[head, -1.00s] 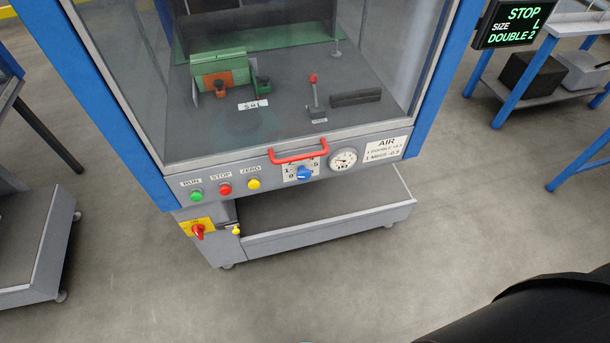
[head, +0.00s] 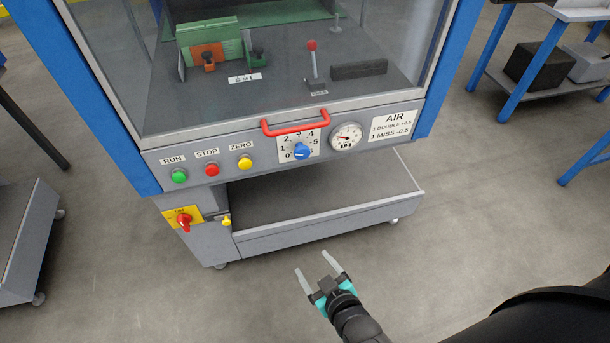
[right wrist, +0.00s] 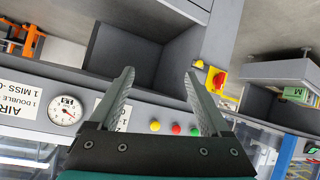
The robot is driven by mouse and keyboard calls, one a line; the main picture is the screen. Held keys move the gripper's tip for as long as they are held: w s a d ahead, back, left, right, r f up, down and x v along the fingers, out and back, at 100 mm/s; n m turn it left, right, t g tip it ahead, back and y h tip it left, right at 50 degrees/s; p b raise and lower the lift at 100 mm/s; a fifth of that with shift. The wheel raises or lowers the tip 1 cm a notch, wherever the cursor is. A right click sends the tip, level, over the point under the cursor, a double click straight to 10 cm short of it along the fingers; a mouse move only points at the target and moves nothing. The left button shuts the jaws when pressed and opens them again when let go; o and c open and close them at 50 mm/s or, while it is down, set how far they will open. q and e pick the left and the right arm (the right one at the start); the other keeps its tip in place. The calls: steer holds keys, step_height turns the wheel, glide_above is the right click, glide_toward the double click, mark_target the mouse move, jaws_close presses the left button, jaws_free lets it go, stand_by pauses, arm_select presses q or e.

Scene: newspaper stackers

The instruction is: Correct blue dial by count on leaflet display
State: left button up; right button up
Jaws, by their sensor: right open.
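The blue dial (head: 302,151) sits on the front panel of the machine, on a white plate numbered 0 to 5, left of the gauge. I cannot tell exactly which number it points to. The AIR label (head: 393,126) reads "1 DOUBLE +0.5, 1 MISS -0.5". My right gripper (head: 312,262) is open and empty, low in front of the machine and below the dial. In the right wrist view its fingers (right wrist: 159,75) are spread, and the dial is hidden behind one of them. My left gripper is not in view.
A red handle (head: 295,128) sticks out just above the dial. A round gauge (head: 346,137) is beside it. Green RUN (head: 179,176), red STOP (head: 211,169) and yellow ZERO (head: 244,162) buttons are to the left. A grey tray (head: 330,230) juts out below. Open floor lies in front.

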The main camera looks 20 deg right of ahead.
steer(key=w+d+r+t+h+b, duration=0.1)
steer(key=w+d+r+t+b, duration=0.1)
steer(key=w+r+t+b, duration=0.3)
steer(key=t+h+b, duration=0.1)
glide_toward(303, 155)
steer(key=w+b, duration=0.2)
steer(key=w, duration=0.1)
steer(key=w+b, duration=0.2)
steer(key=shift+w+d+f+b, duration=0.1)
steer(key=shift+w+f+b, duration=0.15)
steer(key=shift+w+b, duration=0.15)
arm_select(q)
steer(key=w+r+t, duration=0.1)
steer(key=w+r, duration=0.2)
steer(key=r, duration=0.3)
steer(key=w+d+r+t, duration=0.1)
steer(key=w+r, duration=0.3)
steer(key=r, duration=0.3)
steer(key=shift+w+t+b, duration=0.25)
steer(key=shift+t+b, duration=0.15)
arm_select(e)
steer(key=shift+w+d, duration=0.1)
steer(key=shift+w, duration=1.15)
jaws_close()
